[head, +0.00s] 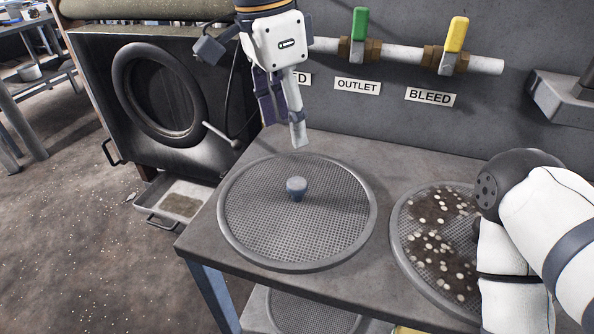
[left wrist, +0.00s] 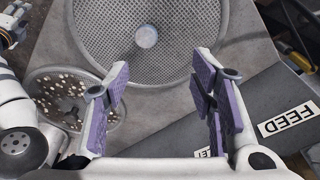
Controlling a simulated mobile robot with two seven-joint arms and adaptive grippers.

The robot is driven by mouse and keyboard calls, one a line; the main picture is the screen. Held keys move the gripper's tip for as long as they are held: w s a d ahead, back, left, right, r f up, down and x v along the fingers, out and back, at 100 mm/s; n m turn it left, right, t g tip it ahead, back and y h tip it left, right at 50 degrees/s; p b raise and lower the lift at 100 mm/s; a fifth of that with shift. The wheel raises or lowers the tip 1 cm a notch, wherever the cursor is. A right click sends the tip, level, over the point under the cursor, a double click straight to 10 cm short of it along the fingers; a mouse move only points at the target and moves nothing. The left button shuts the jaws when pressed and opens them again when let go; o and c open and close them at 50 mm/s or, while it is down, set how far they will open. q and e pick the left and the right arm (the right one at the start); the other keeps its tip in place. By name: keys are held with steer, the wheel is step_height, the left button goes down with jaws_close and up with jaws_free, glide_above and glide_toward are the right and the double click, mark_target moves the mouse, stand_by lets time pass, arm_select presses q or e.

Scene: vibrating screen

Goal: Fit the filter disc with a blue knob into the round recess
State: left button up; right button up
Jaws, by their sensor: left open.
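In the left wrist view the disc (left wrist: 185,60) and knob (left wrist: 147,36) lie beyond the fingers. My left gripper (head: 284,118) is open and empty, above the bench behind the disc, apart from the knob. The round recess (head: 160,92) is a dark ringed opening in the machine's face at the upper left. A cut-off part of my right arm, perhaps its gripper, shows at the left wrist view's upper left edge.
A second mesh disc (head: 405,248) with dark dirt and pale pellets lies at right, partly behind my right arm. Pipes with a green valve handle (head: 359,23) and a yellow one (head: 456,34) run along the wall. A tray (head: 160,218) sits below the machine.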

mark_target(297, 182)
arm_select(q)
steer(key=f, duration=0.3)
steer(key=s+d+f, duration=0.1)
steer(key=f, duration=0.6)
steer(key=shift+s+d+f, duration=0.15)
steer(key=shift+s+d, duration=0.05)
steer(key=shift+s, duration=0.15)
steer(key=shift+w+f, duration=0.1)
steer(key=shift+f, duration=0.2)
jaws_close()
